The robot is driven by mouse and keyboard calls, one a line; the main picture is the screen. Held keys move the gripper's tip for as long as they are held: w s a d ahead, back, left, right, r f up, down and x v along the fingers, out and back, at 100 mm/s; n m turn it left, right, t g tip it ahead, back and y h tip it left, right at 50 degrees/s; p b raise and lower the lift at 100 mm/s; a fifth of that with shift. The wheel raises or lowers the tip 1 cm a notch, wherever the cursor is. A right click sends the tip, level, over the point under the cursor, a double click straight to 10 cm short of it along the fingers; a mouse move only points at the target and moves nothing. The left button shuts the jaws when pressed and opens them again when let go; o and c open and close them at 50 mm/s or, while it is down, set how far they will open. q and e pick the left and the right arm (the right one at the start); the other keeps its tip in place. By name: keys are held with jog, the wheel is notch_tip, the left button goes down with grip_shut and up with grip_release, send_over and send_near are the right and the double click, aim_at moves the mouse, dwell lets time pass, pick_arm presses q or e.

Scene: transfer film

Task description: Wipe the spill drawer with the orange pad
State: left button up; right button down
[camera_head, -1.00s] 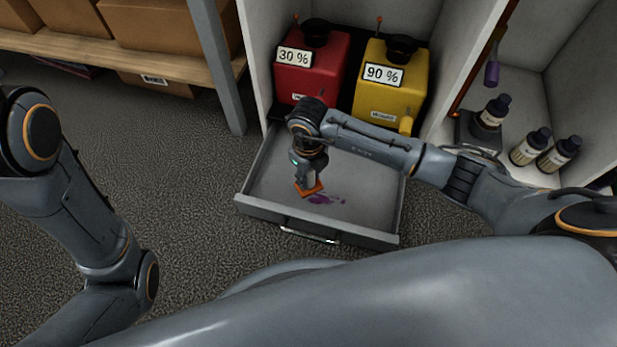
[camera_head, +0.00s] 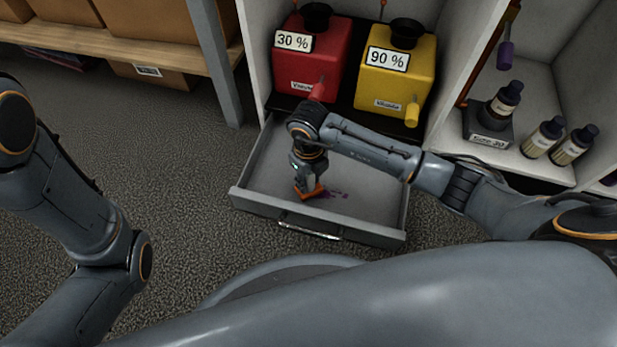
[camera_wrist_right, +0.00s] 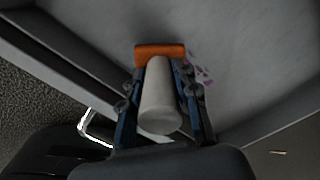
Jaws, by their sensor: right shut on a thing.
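The open drawer (camera_head: 372,207) has a pale floor with a purple spill (camera_head: 337,193) near its front. My right gripper (camera_head: 308,183) is inside the drawer, pointing down, and is shut on the pale handle of the orange pad (camera_head: 311,194). In the right wrist view the orange pad (camera_wrist_right: 160,51) lies beyond the grey-white handle (camera_wrist_right: 160,100), which sits between the blue fingers. Purple marks (camera_wrist_right: 204,75) show just right of the pad there. The pad is at or very near the drawer floor; I cannot tell whether it touches. My left gripper is out of view.
A red container (camera_head: 308,60) marked 30 % and a yellow container (camera_head: 398,75) marked 90 % stand behind the drawer, spouts toward it. Dark-capped bottles (camera_head: 543,138) stand on the right shelf. Drawer walls surround the pad. A wooden shelf with boxes (camera_head: 150,73) is at left.

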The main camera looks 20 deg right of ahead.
jog(key=shift+f+b, duration=0.65)
jog(key=shift+f, duration=0.35)
dwell(0.4)
